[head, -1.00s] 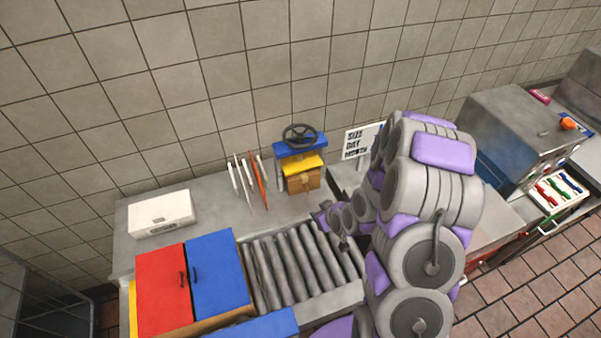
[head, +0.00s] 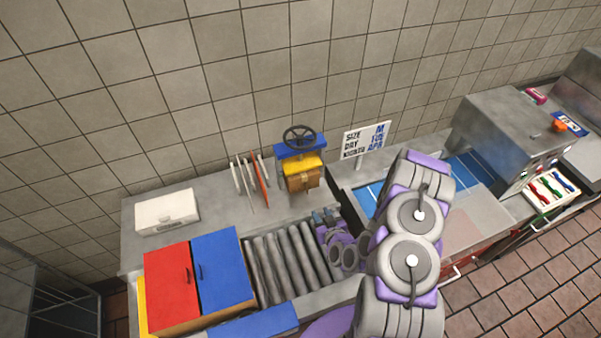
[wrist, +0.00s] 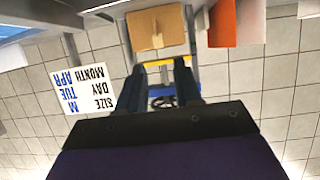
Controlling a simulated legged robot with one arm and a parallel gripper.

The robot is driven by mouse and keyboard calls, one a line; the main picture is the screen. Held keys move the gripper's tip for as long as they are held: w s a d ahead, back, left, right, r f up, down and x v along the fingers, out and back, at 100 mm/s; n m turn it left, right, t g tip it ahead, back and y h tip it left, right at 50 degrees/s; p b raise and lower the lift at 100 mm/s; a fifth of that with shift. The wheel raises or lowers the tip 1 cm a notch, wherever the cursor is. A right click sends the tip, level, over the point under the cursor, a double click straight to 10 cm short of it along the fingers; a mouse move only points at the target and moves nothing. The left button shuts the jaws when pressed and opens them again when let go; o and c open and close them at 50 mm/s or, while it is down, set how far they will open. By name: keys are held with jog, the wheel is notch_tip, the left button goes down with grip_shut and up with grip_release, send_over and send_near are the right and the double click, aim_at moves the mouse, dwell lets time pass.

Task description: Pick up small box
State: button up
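The small box is probably the brown cardboard box (head: 305,181), under the yellow and blue press with a black wheel (head: 299,137) at the back of the counter. In the wrist view, which looks upside down, the box (wrist: 155,28) is at the top, beyond my fingertips. My gripper (head: 325,217) is over the right end of the rollers, in front of the box and apart from it. In the wrist view my gripper (wrist: 159,68) has its two dark fingers spread with nothing between them.
A white sign (head: 366,140) with SIZE, DAY and MONTH stands right of the press. Upright thin panels (head: 250,182) stand to its left. A white case (head: 167,211), red door (head: 170,288) and blue door (head: 221,271) are further left. Rollers (head: 280,262) lie in front.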

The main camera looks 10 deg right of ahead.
jog(key=shift+b+x, duration=0.95)
jog(key=shift+b, duration=0.4)
jog(key=b, duration=1.2)
send_near(302, 178)
jog(key=s+f, duration=0.1)
jog(key=s+d+f, duration=0.1)
jog(key=f, duration=0.1)
jog(key=shift+s+f, duration=0.3)
jog(key=shift+f, duration=0.05)
jog(key=b, duration=0.2)
jog(key=w+b, duration=0.1)
jog(key=b, duration=0.1)
jog(key=shift+a+f, duration=0.15)
jog(key=shift+f, duration=0.1)
jog(key=b+x, duration=0.1)
jog(key=b, duration=0.3)
jog(key=shift+w+f, duration=0.15)
jog(key=shift+w, duration=0.2)
jog(key=shift+w+a+b, duration=0.1)
jog(key=shift+w+b, duration=0.15)
jog(key=shift+b, duration=0.3)
jog(key=shift+w, duration=0.1)
jog(key=shift+d+b+x, duration=0.15)
jog(key=shift+b+x, duration=0.3)
jog(key=shift+x, duration=0.8)
jog(key=shift+d+b+x, duration=0.15)
jog(key=shift+b+x, duration=0.3)
jog(key=shift+x, duration=0.8)
jog(key=shift+d, duration=0.1)
